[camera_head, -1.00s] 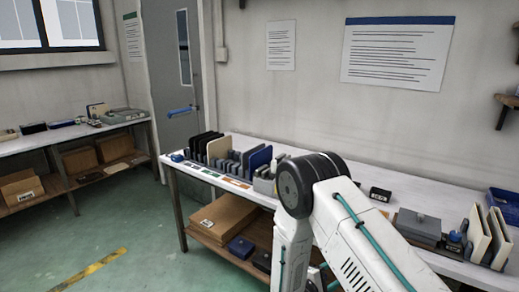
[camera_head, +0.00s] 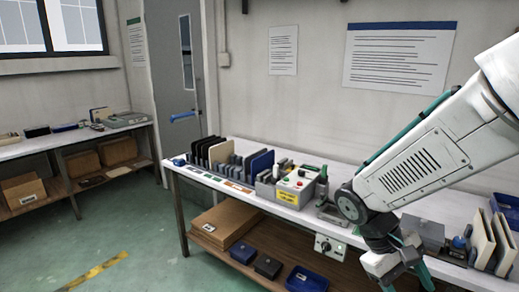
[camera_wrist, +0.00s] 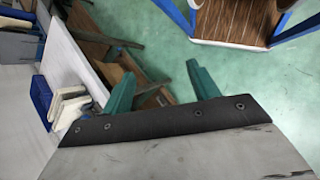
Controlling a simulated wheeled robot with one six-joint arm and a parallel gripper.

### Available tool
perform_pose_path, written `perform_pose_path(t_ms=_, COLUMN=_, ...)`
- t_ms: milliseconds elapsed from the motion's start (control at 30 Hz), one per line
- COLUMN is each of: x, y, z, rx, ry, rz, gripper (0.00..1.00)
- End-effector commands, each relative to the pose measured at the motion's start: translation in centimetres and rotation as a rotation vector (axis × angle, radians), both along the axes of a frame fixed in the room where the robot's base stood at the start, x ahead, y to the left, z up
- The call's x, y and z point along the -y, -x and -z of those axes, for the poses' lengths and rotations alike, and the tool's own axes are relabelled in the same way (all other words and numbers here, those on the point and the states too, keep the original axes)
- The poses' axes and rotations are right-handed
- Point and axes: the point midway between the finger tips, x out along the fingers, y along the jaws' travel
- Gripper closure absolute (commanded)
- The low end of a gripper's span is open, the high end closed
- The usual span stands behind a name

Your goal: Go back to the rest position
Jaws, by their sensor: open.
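My gripper (camera_wrist: 160,76) shows in the wrist view as two teal fingers spread apart. Nothing is between them; the green floor (camera_wrist: 190,50) and part of a bench show beyond. In the head view my white arm comes in from the upper right, bends at a dark joint in front of the long bench (camera_head: 330,222), and its wrist hangs down near the bench's front edge at the bottom of the picture. The fingertips there are partly cut off by the picture edge.
The bench holds upright panels in a rack (camera_head: 235,160), a control box (camera_head: 297,187) with buttons, a grey block, cream panels (camera_head: 482,243) and a blue bin (camera_head: 507,208). Boxes lie on its lower shelf. Another bench (camera_head: 75,138) stands at left. The floor at left is clear.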

Motion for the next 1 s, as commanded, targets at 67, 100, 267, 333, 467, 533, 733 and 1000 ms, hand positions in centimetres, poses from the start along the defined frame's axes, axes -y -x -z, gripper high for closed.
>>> perform_pose_path(t_ms=67, x=-0.6, y=1.7, z=-1.6, rx=0.055, ry=-0.090, rz=0.047, gripper=0.40)
perform_pose_path(t_ms=100, x=-0.9, y=2.5, z=-2.3, rx=0.082, ry=-0.133, rz=0.065, gripper=0.40)
perform_pose_path(t_ms=267, x=-2.2, y=5.3, z=-4.8, rx=0.201, ry=-0.291, rz=0.139, gripper=0.40)
perform_pose_path(t_ms=333, x=-2.7, y=6.5, z=-5.8, rx=0.263, ry=-0.349, rz=0.170, gripper=0.40)
perform_pose_path(t_ms=467, x=-3.3, y=8.3, z=-7.6, rx=0.383, ry=-0.429, rz=0.226, gripper=0.40)
perform_pose_path(t_ms=533, x=-3.3, y=9.0, z=-8.5, rx=0.442, ry=-0.453, rz=0.245, gripper=0.40)
perform_pose_path(t_ms=733, x=-2.7, y=10.1, z=-10.5, rx=0.562, ry=-0.465, rz=0.258, gripper=0.40)
perform_pose_path(t_ms=1000, x=-2.4, y=10.2, z=-11.0, rx=0.588, ry=-0.463, rz=0.268, gripper=0.40)
